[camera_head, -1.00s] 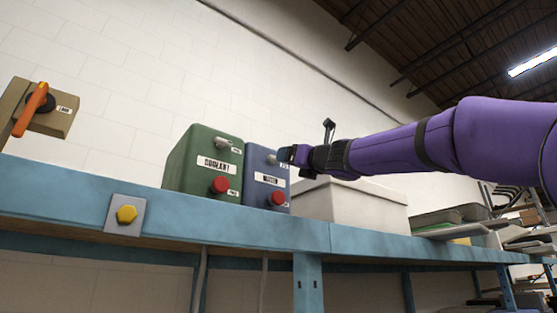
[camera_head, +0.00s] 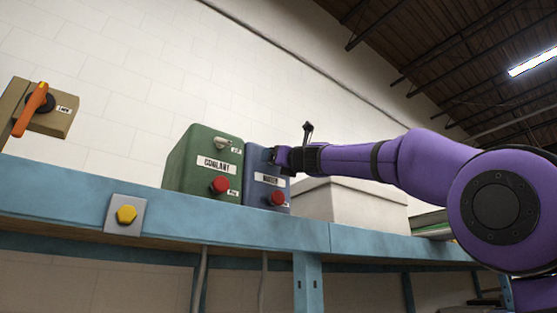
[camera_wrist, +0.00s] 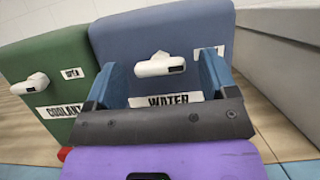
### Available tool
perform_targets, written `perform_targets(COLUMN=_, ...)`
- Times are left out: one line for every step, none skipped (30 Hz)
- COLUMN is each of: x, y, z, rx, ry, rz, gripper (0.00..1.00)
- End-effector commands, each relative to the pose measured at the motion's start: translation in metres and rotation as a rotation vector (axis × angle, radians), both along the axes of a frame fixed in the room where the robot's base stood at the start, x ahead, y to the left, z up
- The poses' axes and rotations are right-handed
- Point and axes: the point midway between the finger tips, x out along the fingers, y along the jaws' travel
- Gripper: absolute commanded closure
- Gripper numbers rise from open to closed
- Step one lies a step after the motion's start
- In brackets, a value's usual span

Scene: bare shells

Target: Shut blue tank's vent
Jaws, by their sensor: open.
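The blue tank (camera_head: 258,200) stands on the blue bench beside the green tank. It carries a label reading WATER (camera_wrist: 175,100) and a red knob (camera_head: 277,198) low on its front. In the wrist view its small white vent lever (camera_wrist: 160,66) lies roughly level on the blue face (camera_wrist: 130,45), between my fingers. My gripper (camera_head: 272,155) is at the upper front of the blue tank. In the wrist view my gripper (camera_wrist: 160,80) is open, with one blue finger on each side of the lever. I cannot tell whether either finger touches it. In the head view my gripper hides the lever.
The green COOLANT tank (camera_head: 203,160) is close on the left, with its own white lever (camera_wrist: 30,84) and red knob (camera_head: 220,185). A pale bin (camera_head: 345,203) stands close on the right. A yellow button (camera_head: 126,214) and an orange-handled switch (camera_head: 30,110) are farther left.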

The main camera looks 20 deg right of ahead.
Motion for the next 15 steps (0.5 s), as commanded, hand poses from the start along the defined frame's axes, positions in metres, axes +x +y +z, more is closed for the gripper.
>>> perform_targets(x=-0.0001, y=0.0000, z=0.0000, rx=0.000, ry=0.000, rz=0.000, gripper=0.28)
perform_targets(x=-0.0001, y=0.0000, z=0.0000, rx=0.000, ry=0.000, rz=0.000, gripper=0.35)
perform_targets(x=-0.0001, y=0.0000, z=0.0000, rx=0.000, ry=0.000, rz=0.000, gripper=0.44)
perform_targets(x=-0.0001, y=0.0000, z=0.0000, rx=0.000, ry=0.000, rz=0.000, gripper=0.51)
perform_targets(x=-0.0001, y=0.0000, z=-0.0001, rx=0.000, ry=0.000, rz=0.000, gripper=0.58)
perform_targets(x=-0.0001, y=0.0000, z=0.0000, rx=0.000, ry=0.000, rz=0.000, gripper=0.67)
perform_targets(x=-0.0001, y=0.0000, z=-0.0001, rx=0.000, ry=0.000, rz=0.000, gripper=0.71)
perform_targets(x=-0.0001, y=0.0000, z=-0.0001, rx=0.000, ry=0.000, rz=0.000, gripper=0.71)
perform_targets(x=-0.0001, y=0.0000, z=-0.0002, rx=0.000, ry=0.000, rz=0.000, gripper=0.71)
perform_targets(x=-0.0001, y=0.0000, z=-0.0001, rx=-0.001, ry=0.000, rz=0.001, gripper=0.71)
perform_targets(x=-0.0001, y=0.0000, z=-0.0001, rx=-0.002, ry=-0.001, rz=0.000, gripper=0.71)
perform_targets(x=-0.0001, y=-0.0001, z=-0.0002, rx=-0.005, ry=-0.002, rz=0.000, gripper=0.71)
perform_targets(x=0.0000, y=-0.0002, z=-0.0002, rx=-0.008, ry=-0.001, rz=0.000, gripper=0.71)
perform_targets(x=0.0000, y=-0.0002, z=-0.0002, rx=-0.012, ry=-0.003, rz=0.000, gripper=0.71)
perform_targets(x=0.0000, y=-0.0002, z=-0.0003, rx=-0.021, ry=-0.006, rz=0.001, gripper=0.71)
